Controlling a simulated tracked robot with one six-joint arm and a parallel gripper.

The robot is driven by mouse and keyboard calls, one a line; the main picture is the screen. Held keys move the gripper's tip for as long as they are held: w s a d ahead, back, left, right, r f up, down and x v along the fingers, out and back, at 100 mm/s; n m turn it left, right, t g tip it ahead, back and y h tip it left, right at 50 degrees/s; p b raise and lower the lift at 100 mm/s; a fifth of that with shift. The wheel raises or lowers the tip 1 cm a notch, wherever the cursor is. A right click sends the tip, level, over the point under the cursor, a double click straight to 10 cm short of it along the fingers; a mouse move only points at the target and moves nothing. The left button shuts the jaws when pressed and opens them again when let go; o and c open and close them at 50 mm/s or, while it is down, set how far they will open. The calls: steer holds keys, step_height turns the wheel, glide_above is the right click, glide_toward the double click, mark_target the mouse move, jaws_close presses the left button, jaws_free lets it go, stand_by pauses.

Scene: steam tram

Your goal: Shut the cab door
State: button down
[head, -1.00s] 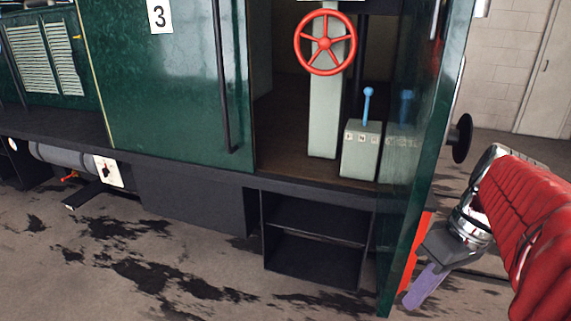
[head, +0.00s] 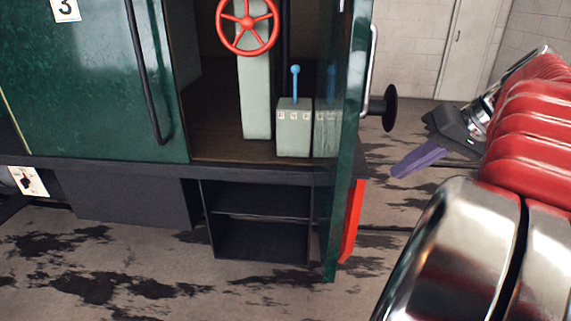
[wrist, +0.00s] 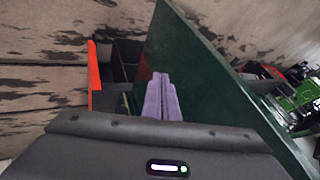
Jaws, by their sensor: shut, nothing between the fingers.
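The cab door (head: 343,130) is a green panel standing open, seen nearly edge-on in the head view, with a pale upright handle (head: 370,70) on its right side. In the wrist view the door (wrist: 215,95) slants down to the right as a broad green face. My gripper (head: 398,172) is to the right of the door in the head view, apart from it there. Its purple fingers are shut together and empty.
The cab opening shows a red handwheel (head: 248,22) and a grey box with a blue lever (head: 295,82). Open step shelves (head: 258,215) lie below. A red beam (head: 352,222) and a black round buffer (head: 389,107) are beyond the door. Stained floor (head: 100,265) is clear in front.

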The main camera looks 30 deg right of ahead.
steer(key=w+a+f, duration=0.5)
steer(key=w+f, duration=0.2)
steer(key=f, duration=0.1)
steer(key=shift+w+a, duration=0.35)
stand_by(0.4)
